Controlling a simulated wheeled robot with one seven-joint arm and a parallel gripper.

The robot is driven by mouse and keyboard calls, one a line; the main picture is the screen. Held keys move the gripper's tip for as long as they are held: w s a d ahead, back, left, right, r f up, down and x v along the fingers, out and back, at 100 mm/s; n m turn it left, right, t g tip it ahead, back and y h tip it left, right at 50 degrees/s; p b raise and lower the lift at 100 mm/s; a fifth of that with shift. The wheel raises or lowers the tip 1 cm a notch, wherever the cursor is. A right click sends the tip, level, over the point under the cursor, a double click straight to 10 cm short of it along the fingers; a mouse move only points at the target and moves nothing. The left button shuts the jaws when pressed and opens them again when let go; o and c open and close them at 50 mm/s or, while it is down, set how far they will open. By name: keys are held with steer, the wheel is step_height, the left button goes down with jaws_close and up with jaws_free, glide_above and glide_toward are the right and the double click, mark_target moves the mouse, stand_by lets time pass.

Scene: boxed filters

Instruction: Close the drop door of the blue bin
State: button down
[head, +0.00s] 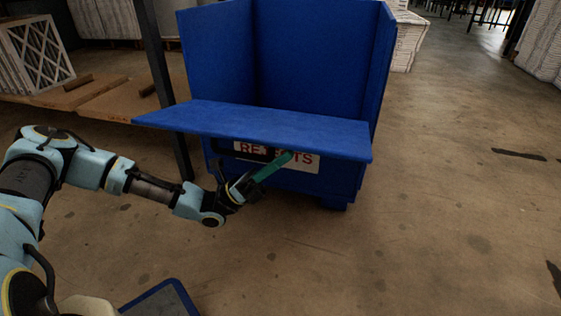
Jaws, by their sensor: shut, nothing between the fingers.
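The blue bin (315,60) stands in front of me with its tall back and side walls upright. Its drop door (255,124) is folded down and sticks out toward me, close to level. A white label with red letters (305,162) is on the front panel below the door, partly covered by my gripper. My gripper (288,156) has green fingers that are shut and empty. Its tips are below the drop door, in front of the label. I cannot tell whether they touch the door or the panel.
A shelf (105,97) with boxed filters (38,55) stands to the left, with a dark post (160,85) between it and the bin. A white stack (408,42) is behind the bin at right. The concrete floor (455,200) to the right is clear.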

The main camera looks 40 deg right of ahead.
steer(key=d+r+n+t+h+p, duration=0.1)
steer(key=r+n+t+p, duration=0.1)
steer(key=r+p, duration=0.1)
steer(key=w+d+r+n+t+h+p, duration=0.1)
steer(key=r+n+t+p, duration=0.1)
steer(key=p, duration=0.4)
steer(key=w+r+n+t+p, duration=0.1)
steer(key=r+n+t+p, duration=0.1)
steer(key=r+n+p, duration=0.2)
steer(key=shift+d+r+t+h+p, duration=0.2)
steer(key=shift+r+p, duration=0.2)
steer(key=shift+r, duration=0.05)
steer(key=shift+d+r+t+h+p, duration=0.2)
steer(key=shift+r+p, duration=0.15)
steer(key=shift+r, duration=0.1)
steer(key=w+d+r+n+t+y+p, duration=0.2)
steer(key=w+d+r+n+p, duration=0.4)
steer(key=d+p, duration=0.3)
steer(key=w+d+r+n+t+y+p, duration=0.2)
steer(key=w+d+r+n+t+p, duration=0.3)
steer(key=d+p, duration=0.4)
steer(key=r+n+p, duration=0.1)
steer(key=p, duration=0.1)
steer(key=shift+w+r+t+y+p, duration=0.15)
steer(key=shift+w+t+y+p, duration=0.15)
steer(key=shift+w+y+p, duration=0.1)
steer(key=shift+d+r, duration=0.1)
steer(key=shift+d, duration=0.05)
